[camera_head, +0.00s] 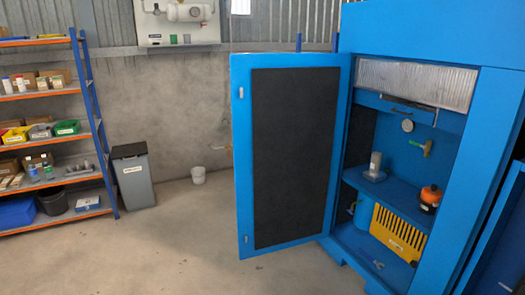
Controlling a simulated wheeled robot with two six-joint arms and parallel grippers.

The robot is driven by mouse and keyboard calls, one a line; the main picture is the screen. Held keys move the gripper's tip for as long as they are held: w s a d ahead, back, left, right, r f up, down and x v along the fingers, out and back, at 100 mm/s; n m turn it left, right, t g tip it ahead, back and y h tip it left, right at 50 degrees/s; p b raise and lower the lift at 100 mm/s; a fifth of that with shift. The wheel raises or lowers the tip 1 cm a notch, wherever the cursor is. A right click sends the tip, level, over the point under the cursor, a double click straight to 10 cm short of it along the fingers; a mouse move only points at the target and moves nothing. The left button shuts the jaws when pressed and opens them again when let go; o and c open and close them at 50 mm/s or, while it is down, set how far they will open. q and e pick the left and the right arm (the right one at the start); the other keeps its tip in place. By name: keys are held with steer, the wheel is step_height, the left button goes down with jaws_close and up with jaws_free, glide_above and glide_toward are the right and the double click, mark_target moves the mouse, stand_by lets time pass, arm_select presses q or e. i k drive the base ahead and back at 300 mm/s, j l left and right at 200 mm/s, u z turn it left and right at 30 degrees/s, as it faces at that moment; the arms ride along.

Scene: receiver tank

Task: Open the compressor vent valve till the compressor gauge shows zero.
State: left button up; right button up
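A blue cabinet (450,35) stands at the right with its door (241,150) swung open to the left. Inside, a small round white-faced gauge (407,125) sits on the back wall; its needle is too small to read. Below the shelf is a yellow slatted unit (398,233) beside a blue cylinder (365,212). Neither of my grippers is in view.
The cabinet shelf (395,190) holds a grey cylinder on a base (375,168) and an orange and black item (430,198). The floor before the door is clear.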

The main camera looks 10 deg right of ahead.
mark_target(416, 144)
steer(key=i+l+z, duration=0.2)
steer(key=i+z, duration=0.6)
steer(key=z, duration=0.2)
steer(key=i+j+z, duration=0.1)
steer(key=i+z, duration=0.35)
